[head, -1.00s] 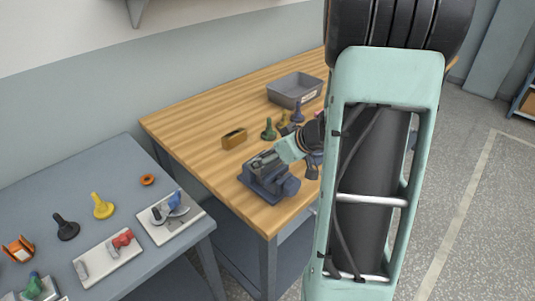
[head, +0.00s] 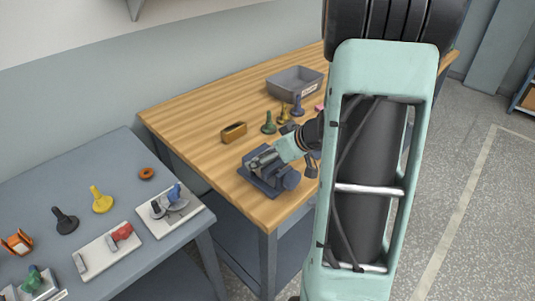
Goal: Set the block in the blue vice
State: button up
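The blue vice (head: 258,178) stands near the front edge of the wooden bench, with grey metal along its top. The mint end of my wrist (head: 289,149) is just above and right of the vice, angled down toward it. My gripper cannot be made out clearly against the dark vice, so its opening and any contents are not readable. A brass-brown block-like piece (head: 234,132) with a dark top lies on the bench behind and left of the vice. I cannot tell whether it is the task's block.
Green (head: 268,124), yellow (head: 284,115) and blue (head: 298,106) pegs stand behind the vice. A grey bin (head: 295,86) is farther back. A grey table (head: 88,180) at left holds knobs and clamps. My arm hides the bench's right side.

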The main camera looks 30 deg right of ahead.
jog(key=v, duration=1.2)
